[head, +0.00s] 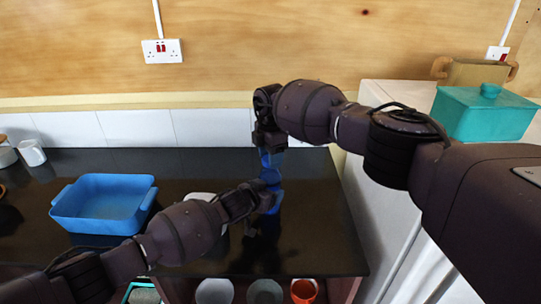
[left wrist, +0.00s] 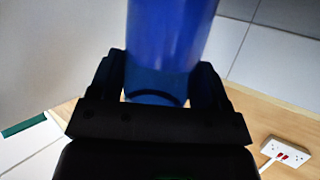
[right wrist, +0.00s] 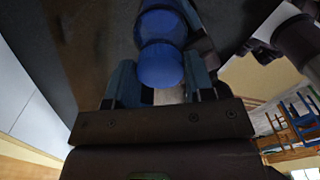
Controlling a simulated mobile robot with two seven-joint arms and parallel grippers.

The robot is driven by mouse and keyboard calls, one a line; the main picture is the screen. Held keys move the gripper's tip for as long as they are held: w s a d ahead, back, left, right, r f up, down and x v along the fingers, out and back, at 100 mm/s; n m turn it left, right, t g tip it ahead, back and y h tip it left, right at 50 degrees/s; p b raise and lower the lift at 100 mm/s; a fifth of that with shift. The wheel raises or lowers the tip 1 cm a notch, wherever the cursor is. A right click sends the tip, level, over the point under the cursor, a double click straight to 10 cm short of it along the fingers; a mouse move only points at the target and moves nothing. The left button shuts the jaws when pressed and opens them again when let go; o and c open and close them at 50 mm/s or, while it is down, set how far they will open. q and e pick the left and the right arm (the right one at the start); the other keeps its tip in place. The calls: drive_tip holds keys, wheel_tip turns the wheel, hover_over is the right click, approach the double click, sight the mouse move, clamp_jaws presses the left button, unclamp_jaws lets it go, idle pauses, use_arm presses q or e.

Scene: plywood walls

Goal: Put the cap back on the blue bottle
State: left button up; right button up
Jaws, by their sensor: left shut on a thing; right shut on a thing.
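The blue bottle (head: 271,178) is upright above the dark counter in the head view. My left gripper (head: 270,199) is shut around its lower body; the bottle (left wrist: 170,40) also fills the space between the fingers in the left wrist view. My right gripper (head: 266,149) points down from above and is shut on the small blue cap (right wrist: 160,66), directly over the bottle's top. The bottle (right wrist: 162,26) shows just beyond the cap in the right wrist view. I cannot tell whether cap and bottle touch; the fingers hide part of the joint.
A blue tray (head: 103,205) stands on the counter at the left. A pale dish (head: 199,196) is partly hidden behind my left arm. A teal lidded pot (head: 484,112) sits on the white fridge (head: 385,95) at the right. Several bowls show below the counter's front edge.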

drive_tip(key=m, duration=0.6)
drive_tip(key=shift+m, duration=0.4)
drive_tip(key=m, duration=0.6)
drive_tip(key=shift+s, duration=0.1)
drive_tip(key=o, duration=0.9)
drive_tip(key=shift+r, duration=2.25)
drive_tip(key=shift+f, duration=0.1)
drive_tip(key=shift+c, duration=0.3)
